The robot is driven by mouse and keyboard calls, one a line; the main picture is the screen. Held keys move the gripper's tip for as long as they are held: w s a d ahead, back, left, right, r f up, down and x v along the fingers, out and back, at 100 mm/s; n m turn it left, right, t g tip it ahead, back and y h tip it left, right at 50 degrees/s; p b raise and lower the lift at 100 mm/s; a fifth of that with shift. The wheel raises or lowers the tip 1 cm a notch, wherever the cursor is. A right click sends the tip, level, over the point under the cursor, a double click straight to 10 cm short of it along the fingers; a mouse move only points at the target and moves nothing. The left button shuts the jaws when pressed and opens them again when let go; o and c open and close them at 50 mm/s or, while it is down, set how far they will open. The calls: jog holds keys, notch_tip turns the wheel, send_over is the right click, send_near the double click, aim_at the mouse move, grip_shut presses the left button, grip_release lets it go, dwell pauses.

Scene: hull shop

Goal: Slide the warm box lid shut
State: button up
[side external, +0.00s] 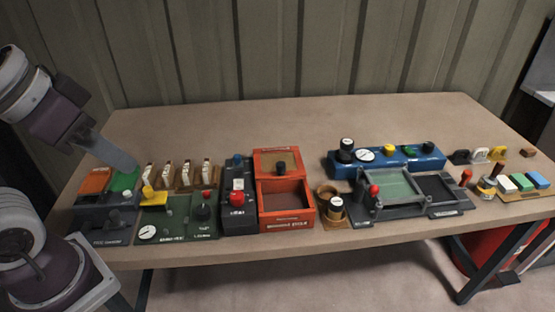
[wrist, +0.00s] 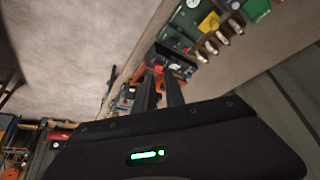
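The warm box (side external: 287,219) is an orange-red box near the table's front edge, left of the middle. Its lid (side external: 265,158), an orange-red frame with a dark knob (side external: 281,168), lies toward the back, and the front part of the box is open, showing an empty-looking inside. My gripper (side external: 132,165) is at the left, above the left-hand panels, well apart from the box. In the wrist view my gripper's two dark fingers (wrist: 160,82) show a narrow gap with nothing held. An orange-red part behind the fingertips seems to be the box, mostly hidden.
A black unit with a red button (side external: 238,198) stands close at the box's left. White switches (side external: 186,176) and a green panel (side external: 178,222) lie between my gripper and the box. The table's back is clear.

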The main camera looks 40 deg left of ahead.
jog(key=shift+n+g, duration=0.4)
jog(key=shift+n, duration=0.2)
jog(key=w+r, duration=0.1)
jog(key=w, duration=0.6)
jog(key=w+r, duration=0.1)
jog(key=w, duration=0.3)
jog(key=shift+r, duration=0.3)
grip_shut()
jog(key=n+g+y, duration=0.1)
jog(key=n, duration=0.1)
send_over(287, 161)
notch_tip(287, 161, down, 22)
jog(key=shift+f, duration=0.1)
jog(key=s, duration=0.1)
jog(key=s+d, duration=0.1)
jog(key=shift+s+f, duration=0.35)
jog(key=shift+s+d, duration=0.1)
jog(key=shift+s, duration=0.35)
